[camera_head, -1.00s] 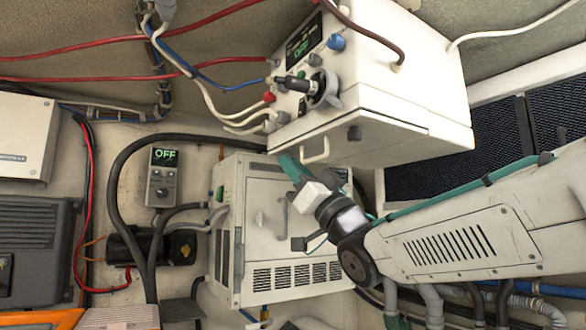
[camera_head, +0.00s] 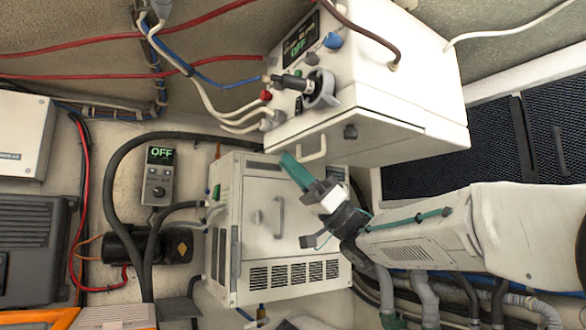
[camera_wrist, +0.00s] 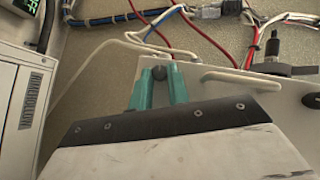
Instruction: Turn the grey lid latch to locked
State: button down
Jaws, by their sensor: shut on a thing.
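The white box (camera_head: 385,95) hangs at the upper middle of the head view, with a lid on its front. A small dark grey knob (camera_wrist: 158,73), which looks like the lid latch, sits between my teal fingertips in the wrist view. My gripper (camera_head: 287,160) is shut on it at the lid's left end, left of the white loop handle (camera_head: 314,148). The fingers hide this knob in the head view, and its turned position cannot be told. A second dark knob (camera_head: 350,131) is on the lid right of the handle; it also shows in the wrist view (camera_wrist: 312,100).
A grey dial (camera_head: 322,88), plugs and cables crowd the box's left side. A lower white cabinet (camera_head: 262,215) with a handle stands just behind and below my gripper. A small controller (camera_head: 158,175) reading OFF is on the wall at left. Hoses run below my arm.

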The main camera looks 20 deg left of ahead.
jog(key=shift+w+n+g+h, duration=0.1)
jog(key=shift+n+g+h, duration=0.45)
jog(key=shift+g, duration=0.45)
jog(key=c, duration=1.3)
grip_release()
jog(key=shift+c, duration=0.2)
jog(key=v, duration=0.7)
jog(key=shift+w+f, duration=0.25)
jog(key=shift+w, duration=0.05)
jog(key=shift+d, duration=0.15)
